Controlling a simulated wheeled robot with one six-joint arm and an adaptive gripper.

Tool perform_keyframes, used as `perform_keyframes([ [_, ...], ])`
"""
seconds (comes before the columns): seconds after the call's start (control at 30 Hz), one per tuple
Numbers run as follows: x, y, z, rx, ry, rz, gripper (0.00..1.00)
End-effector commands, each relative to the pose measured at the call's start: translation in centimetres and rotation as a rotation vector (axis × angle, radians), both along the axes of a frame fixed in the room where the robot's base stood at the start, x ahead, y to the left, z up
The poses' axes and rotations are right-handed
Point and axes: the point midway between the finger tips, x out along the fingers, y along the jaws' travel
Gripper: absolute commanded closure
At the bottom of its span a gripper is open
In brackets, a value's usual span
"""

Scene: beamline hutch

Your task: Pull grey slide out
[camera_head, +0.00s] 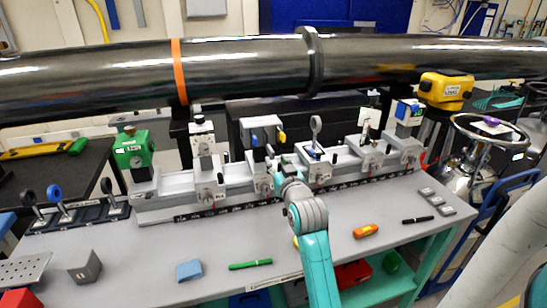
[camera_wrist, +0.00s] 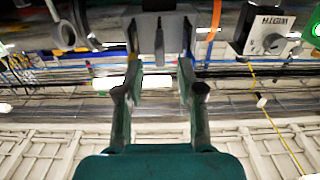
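A grey block (camera_head: 262,122) stands on a carrier near the middle of the rail, with blue and yellow pieces below it. I cannot tell for sure that it is the grey slide. My gripper (camera_head: 277,162) is in front of that carrier, mostly hidden behind my wrist. In the wrist view my gripper (camera_wrist: 160,40) has its two fingers apart. A grey part with a narrow upright tab (camera_wrist: 158,42) shows between the fingertips, with gaps on both sides. Whether either finger touches it is unclear.
The carriers stand along a rail (camera_head: 240,207) on a grey bench (camera_head: 130,250). A black pipe (camera_head: 240,65) runs above and behind. A green box (camera_head: 133,150) is on the left. A green marker (camera_head: 250,264) and an orange tool (camera_head: 366,231) lie on the front bench.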

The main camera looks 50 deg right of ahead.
Motion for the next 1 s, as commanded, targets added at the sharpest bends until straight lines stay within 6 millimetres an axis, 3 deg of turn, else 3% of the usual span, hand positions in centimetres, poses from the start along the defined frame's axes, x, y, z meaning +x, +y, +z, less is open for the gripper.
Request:
perform_keyframes([
  [0.2,-3.5,2.5,-0.1,0.001,0.001,0.000,0.62],
  [0.4,-5.3,3.9,-0.1,0.001,0.001,0.000,0.62],
  [1.0,-5.8,4.2,0.0,0.000,0.000,0.000,0.62],
])
